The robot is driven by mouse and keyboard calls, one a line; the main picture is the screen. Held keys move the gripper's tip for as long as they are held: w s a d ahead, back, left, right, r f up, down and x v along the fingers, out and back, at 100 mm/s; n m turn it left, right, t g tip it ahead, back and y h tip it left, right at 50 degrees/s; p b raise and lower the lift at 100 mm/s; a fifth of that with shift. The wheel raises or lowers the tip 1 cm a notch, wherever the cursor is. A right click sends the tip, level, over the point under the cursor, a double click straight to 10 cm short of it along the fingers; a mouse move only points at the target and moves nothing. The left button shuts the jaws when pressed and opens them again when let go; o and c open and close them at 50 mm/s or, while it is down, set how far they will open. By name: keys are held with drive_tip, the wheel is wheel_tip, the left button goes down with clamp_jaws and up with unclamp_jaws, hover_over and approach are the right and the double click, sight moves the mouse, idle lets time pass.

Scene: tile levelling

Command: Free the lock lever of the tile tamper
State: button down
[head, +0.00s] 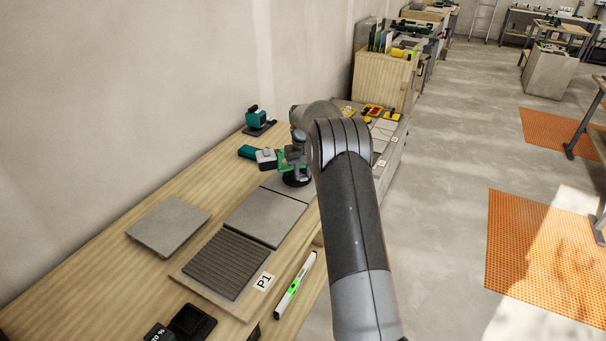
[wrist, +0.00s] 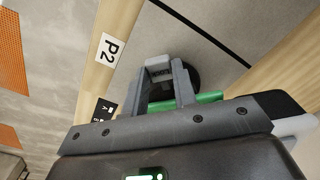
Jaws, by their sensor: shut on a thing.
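The tile tamper, with a green body and a round black foot (head: 297,181), stands on a grey tile at the far end of the row in the head view. In the wrist view its green bar (wrist: 208,98) runs crosswise behind my fingers, and part of the dark round foot shows beyond them. My gripper (wrist: 159,70) is shut on the tamper from above; it also shows in the head view (head: 294,156), partly behind my arm. I cannot make out the lock lever separately; the fingers and arm cover much of the tamper.
A teal tool with a pale block (head: 265,157) lies left of the tamper, and a teal device (head: 257,120) stands near the wall. A loose tile (head: 168,226), a ridged bed marked P1 (head: 226,264) and a level (head: 295,285) lie nearer. A P2 label (wrist: 109,51) shows on the wood edge.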

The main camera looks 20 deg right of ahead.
drive_tip(key=shift+s, duration=0.1)
drive_tip(key=c, duration=1.2)
unclamp_jaws()
drive_tip(key=shift+o, duration=0.2)
wheel_tip(320, 180, up, 11)
drive_tip(key=shift+f, duration=0.15)
